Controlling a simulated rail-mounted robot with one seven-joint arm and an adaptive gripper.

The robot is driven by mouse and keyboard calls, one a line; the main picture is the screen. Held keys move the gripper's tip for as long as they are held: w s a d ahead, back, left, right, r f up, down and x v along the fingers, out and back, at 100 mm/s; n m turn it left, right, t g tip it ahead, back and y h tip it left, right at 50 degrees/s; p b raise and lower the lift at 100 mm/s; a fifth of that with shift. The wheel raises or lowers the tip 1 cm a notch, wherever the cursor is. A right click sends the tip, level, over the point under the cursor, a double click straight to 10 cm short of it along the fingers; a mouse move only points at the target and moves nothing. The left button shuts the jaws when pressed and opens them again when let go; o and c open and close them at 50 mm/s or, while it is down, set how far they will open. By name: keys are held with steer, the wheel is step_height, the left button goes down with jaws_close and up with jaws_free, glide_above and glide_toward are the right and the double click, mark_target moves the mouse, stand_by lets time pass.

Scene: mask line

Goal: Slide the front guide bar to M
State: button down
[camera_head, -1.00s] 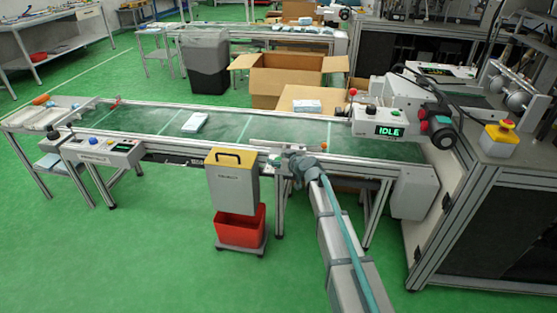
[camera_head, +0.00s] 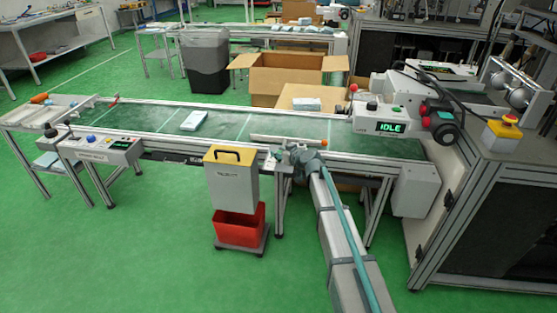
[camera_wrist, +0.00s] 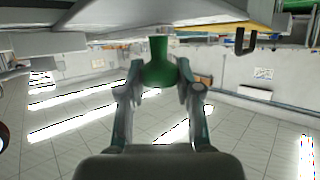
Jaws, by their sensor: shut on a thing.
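The front guide bar (camera_head: 285,140) is a pale, thin bar lying lengthwise over the near side of the green conveyor belt, with an orange tip at its right end. My gripper (camera_head: 293,154) is at the conveyor's front rail, just below the bar. In the wrist view, my gripper (camera_wrist: 160,80) is shut on a green knob (camera_wrist: 158,62) that flares out between the two fingers. The fingers hide part of the bar's mount in the head view. No M mark or scale can be read in either view.
A grey bin with a yellow top (camera_head: 231,178) stands close left of my arm, above a red tub (camera_head: 240,226). A machine with an IDLE display (camera_head: 390,127) spans the belt at right. A white pack (camera_head: 194,120) lies on the belt.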

steer(key=shift+w, duration=0.1)
steer(key=c, duration=0.8)
jaws_free()
steer(key=v, duration=1.2)
steer(key=shift+r, duration=0.1)
